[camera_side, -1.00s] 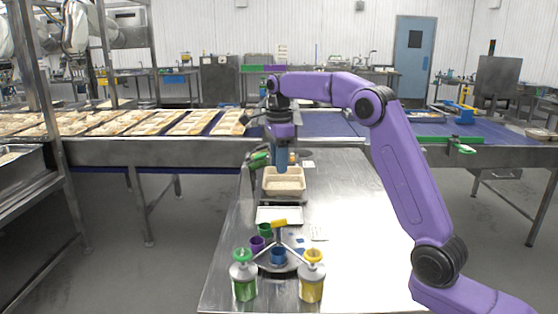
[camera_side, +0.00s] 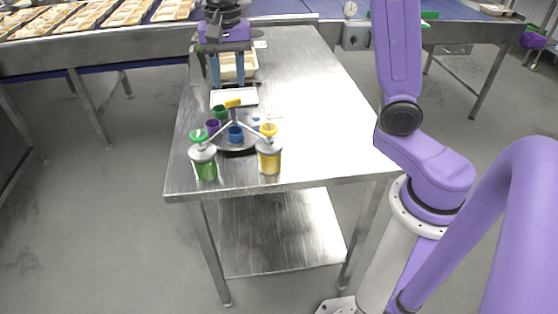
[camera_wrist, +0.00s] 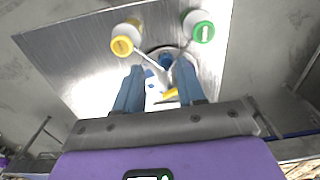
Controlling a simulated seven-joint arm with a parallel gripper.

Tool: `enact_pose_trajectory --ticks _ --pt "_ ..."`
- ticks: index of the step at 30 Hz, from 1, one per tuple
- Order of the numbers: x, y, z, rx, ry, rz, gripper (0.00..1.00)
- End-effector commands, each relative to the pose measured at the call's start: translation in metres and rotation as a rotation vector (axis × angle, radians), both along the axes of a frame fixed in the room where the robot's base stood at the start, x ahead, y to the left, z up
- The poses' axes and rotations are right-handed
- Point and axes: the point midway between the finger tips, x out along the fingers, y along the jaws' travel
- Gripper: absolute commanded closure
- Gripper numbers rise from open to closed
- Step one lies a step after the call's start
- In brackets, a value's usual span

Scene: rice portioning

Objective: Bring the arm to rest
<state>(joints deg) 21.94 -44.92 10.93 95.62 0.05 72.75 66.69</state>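My gripper (camera_side: 228,86) is open over the far part of the steel table in the side view, its two blue fingers apart with nothing visible between them. Its fingers also stand apart in the wrist view (camera_wrist: 160,68). A beige tray (camera_side: 252,69) is partly hidden behind the gripper. A white plate-like surface (camera_side: 235,97) lies in front of that tray, below the fingers in the picture. Whether the fingers touch anything cannot be told.
On the steel table (camera_side: 320,125) stand a green-topped jar (camera_side: 204,165), a yellow-topped jar (camera_side: 269,159) and a round holder with green (camera_side: 220,111), purple (camera_side: 213,125) and blue (camera_side: 235,134) cups. Conveyors with beige trays (camera_side: 83,17) run behind. The table's right side is clear.

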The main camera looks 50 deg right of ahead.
Motion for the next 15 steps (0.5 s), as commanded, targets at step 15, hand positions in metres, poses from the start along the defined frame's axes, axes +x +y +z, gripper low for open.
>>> enact_pose_trajectory --ticks 15 --pt "-0.165 0.011 -0.038 -0.003 -0.015 1.056 0.61"
